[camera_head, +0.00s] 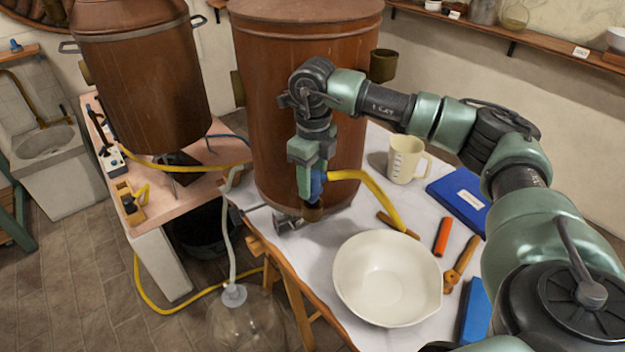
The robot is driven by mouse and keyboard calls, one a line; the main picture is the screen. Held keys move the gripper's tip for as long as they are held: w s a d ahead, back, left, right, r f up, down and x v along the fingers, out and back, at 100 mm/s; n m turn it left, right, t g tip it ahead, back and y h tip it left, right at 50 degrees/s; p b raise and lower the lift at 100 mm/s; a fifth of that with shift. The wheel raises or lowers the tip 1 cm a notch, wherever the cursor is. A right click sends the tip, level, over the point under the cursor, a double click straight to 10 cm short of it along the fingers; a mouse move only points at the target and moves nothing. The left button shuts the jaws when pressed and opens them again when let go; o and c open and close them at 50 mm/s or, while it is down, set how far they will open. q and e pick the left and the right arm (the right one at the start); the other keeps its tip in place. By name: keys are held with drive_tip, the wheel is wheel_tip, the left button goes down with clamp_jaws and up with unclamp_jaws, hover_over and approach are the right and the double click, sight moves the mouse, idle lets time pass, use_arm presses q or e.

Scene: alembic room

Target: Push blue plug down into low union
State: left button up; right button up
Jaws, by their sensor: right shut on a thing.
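My right gripper (307,178) points down in front of the large copper vessel (270,110), near its lower edge. It is shut on the blue plug (317,183), which shows as a blue piece between and below the fingers. Just under the plug is a small brown fitting (313,213), which looks like the low union. The plug and fitting appear to meet, but I cannot tell how deep the plug sits. The yellow hose (362,181) runs right from beside the plug. My left gripper is not in view.
A cream bowl (388,278), a measuring jug (406,160), a blue book (460,200), an orange-red stick (443,236) and a wooden-handled tool (461,262) lie on the white-covered table (318,262). A second copper vessel (140,80) stands left. A glass carboy (240,318) is below.

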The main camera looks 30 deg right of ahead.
drive_tip(key=shift+d+f, duration=0.1)
drive_tip(key=shift+d, duration=0.2)
idle(0.6)
drive_tip(key=o, duration=1.5)
drive_tip(key=shift+w+r, duration=0.15)
drive_tip(key=shift+r, duration=0.1)
